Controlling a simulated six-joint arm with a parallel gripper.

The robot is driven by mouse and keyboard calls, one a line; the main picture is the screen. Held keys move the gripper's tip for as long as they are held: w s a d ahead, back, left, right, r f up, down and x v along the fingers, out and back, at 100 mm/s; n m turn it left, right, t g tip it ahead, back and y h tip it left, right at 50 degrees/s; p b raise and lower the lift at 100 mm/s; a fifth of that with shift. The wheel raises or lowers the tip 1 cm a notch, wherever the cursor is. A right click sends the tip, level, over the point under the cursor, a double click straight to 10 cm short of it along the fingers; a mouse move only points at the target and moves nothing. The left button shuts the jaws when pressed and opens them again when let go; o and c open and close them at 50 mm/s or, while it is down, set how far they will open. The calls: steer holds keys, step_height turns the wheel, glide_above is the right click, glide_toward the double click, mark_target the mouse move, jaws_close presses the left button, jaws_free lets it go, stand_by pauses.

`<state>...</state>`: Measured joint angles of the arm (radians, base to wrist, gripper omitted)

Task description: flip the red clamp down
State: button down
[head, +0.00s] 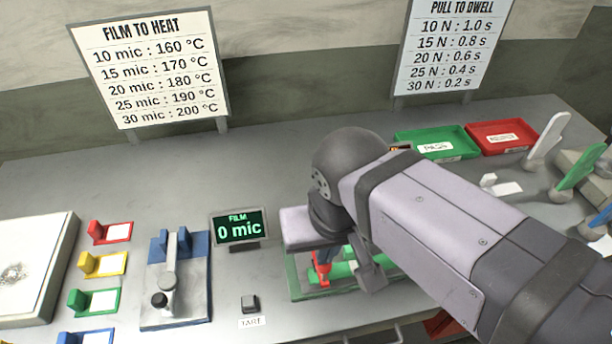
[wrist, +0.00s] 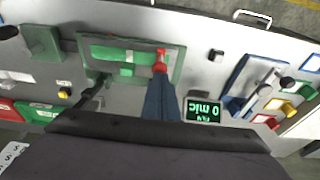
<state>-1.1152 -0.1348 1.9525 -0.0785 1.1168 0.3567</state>
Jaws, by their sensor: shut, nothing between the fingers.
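The red clamp (head: 321,270) stands at the left part of the green fixture (head: 293,273) on the bench. It also shows in the wrist view (wrist: 160,61), at the fixture's right end there. My gripper (wrist: 160,77) has its blue-grey fingers shut together and empty. The fingertips overlap the clamp's near end in the wrist view; I cannot tell whether they touch it. In the head view my arm and hand hide the fixture's top and part of the clamp.
A film display (head: 239,229) reading 0 mic and a black button (head: 249,303) stand left of the fixture. A blue-based device (head: 175,280) is further left. Green (head: 437,155) and red (head: 502,151) trays lie behind my arm. Bench space behind the display is clear.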

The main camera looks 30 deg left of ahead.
steer(key=shift+w+a, duration=0.2)
steer(key=shift+w, duration=0.05)
steer(key=shift+w+a+f+p, duration=0.15)
steer(key=shift+w+a+p, duration=0.15)
steer(key=shift+w+a, duration=0.15)
stand_by(0.5)
steer(key=v, duration=0.7)
stand_by(0.4)
